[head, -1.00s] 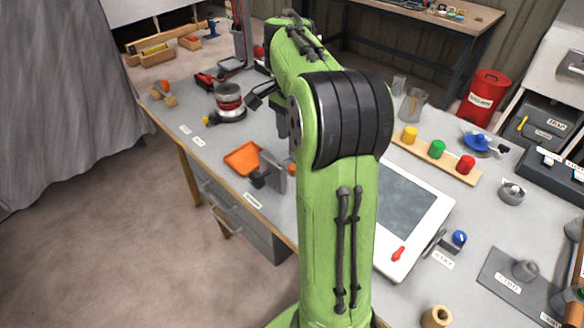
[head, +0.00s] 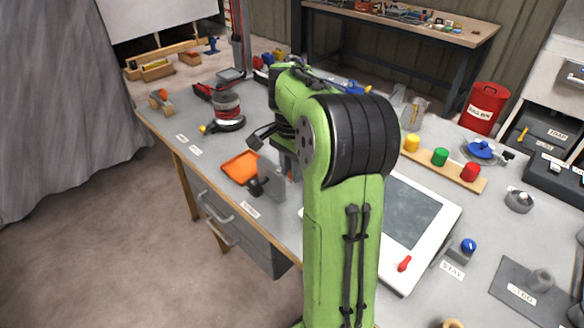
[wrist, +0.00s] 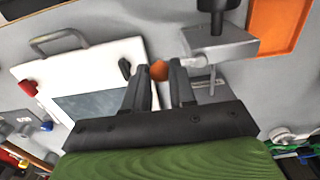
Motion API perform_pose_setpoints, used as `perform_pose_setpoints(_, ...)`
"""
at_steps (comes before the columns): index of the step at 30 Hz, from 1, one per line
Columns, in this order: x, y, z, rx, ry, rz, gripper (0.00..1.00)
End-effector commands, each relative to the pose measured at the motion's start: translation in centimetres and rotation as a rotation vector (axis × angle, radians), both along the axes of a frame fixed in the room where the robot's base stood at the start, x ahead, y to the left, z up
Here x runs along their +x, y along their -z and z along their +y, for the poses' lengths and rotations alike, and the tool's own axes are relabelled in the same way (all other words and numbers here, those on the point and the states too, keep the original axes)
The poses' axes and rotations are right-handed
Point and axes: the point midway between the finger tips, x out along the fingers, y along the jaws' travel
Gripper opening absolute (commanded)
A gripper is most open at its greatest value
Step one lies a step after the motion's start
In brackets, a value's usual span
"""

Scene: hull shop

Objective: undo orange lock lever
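The orange lock lever's round knob (wrist: 159,70) shows between my fingertips in the wrist view, next to a grey metal bracket (wrist: 222,44). My gripper (wrist: 159,74) is open, with one finger on each side of the knob. I cannot tell whether either finger touches it. In the head view, a small orange bit of the knob (head: 290,176) shows beside the upright grey plate. My arm hides the gripper and most of the lever there.
A white panel with a dark screen (head: 410,212) lies beside the lever, with a red handle (head: 404,264). An orange tray (head: 240,167) lies on the other side. A red and silver round fixture (head: 227,108) stands further back. Coloured pegs on a wooden strip (head: 456,172) are at the right.

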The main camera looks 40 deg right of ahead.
Motion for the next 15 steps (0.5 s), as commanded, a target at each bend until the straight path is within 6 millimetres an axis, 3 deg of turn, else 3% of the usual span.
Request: perform_pose_setpoints(15,-0.03,-0.21,-0.49,0.001,-0.102,0.001,0.00)
